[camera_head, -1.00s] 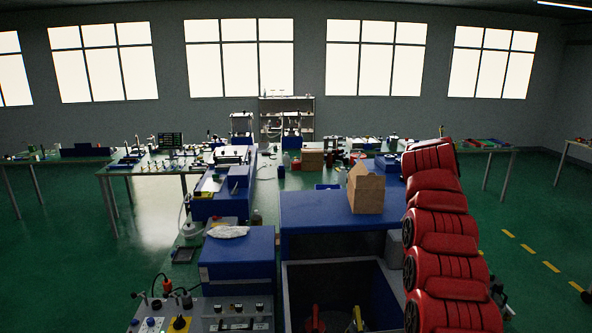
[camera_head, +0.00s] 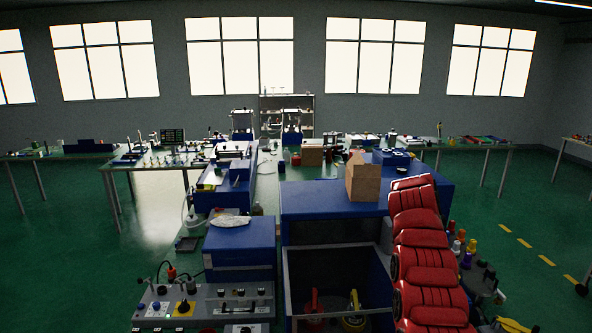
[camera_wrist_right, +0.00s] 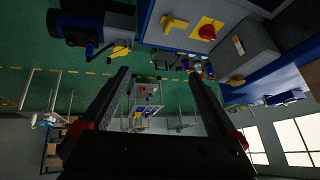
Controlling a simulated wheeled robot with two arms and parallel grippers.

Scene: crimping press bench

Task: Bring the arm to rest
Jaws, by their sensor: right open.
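My right arm, made of red segments, stands on the right side of the head view, in front of the blue machine (camera_head: 330,200). Its gripper is hidden from the head view. In the right wrist view my right gripper (camera_wrist_right: 157,85) shows two dark, widely parted fingers with nothing between them. Beyond the fingers are the green floor and a distant stand. My left gripper is in neither view.
A cardboard box (camera_head: 363,180) sits on the blue machine. Below is an open dark bin (camera_head: 338,250) with red and yellow items. A control panel (camera_head: 205,303) is at lower left. Wrist view: a grey box (camera_wrist_right: 242,50) and a red knob (camera_wrist_right: 207,31) are close at upper right.

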